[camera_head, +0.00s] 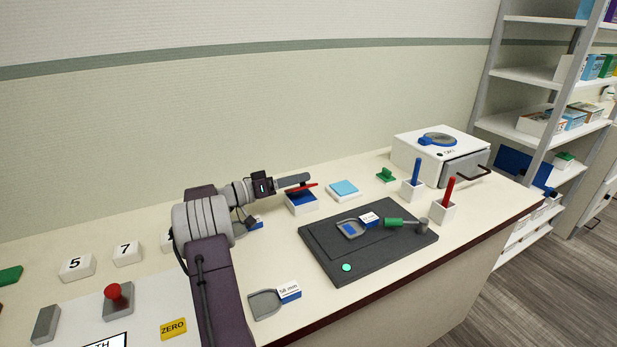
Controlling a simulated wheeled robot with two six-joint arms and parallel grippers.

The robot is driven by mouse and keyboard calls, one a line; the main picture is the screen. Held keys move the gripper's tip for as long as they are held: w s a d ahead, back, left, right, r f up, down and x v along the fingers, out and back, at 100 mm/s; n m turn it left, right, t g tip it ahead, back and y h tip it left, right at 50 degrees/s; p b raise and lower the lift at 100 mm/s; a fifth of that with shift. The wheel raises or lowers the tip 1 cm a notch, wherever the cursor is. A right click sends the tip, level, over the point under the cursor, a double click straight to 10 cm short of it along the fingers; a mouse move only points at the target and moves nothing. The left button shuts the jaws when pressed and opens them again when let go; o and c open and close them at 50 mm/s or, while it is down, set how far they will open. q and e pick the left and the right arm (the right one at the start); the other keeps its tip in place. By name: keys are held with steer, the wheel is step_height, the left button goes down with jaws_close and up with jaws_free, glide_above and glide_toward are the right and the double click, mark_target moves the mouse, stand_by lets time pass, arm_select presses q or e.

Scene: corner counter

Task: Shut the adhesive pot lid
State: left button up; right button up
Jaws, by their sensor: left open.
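A small white box with a blue inside (302,205) stands on the counter near the wall; it may be the adhesive pot, but no label is readable. A thin red piece (303,187) lies slanted over it, just under my left gripper (308,182). I cannot tell whether the red piece is a lid or touches the gripper. The left gripper is open, its dark fingers pointing right above the box. My left arm hides part of the counter to the left. My right gripper is not in view.
A light-blue-topped block (343,189) stands right of the box. A dark mat (385,258) holds a grey bracket and a green-handled tool (401,223). White holders with a blue stick (416,172) and a red stick (448,190) stand near a white machine (408,152).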

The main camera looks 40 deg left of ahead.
arm_select(q)
steer(key=v, duration=0.4)
steer(key=shift+s+a, duration=0.15)
steer(key=shift+s, duration=0.05)
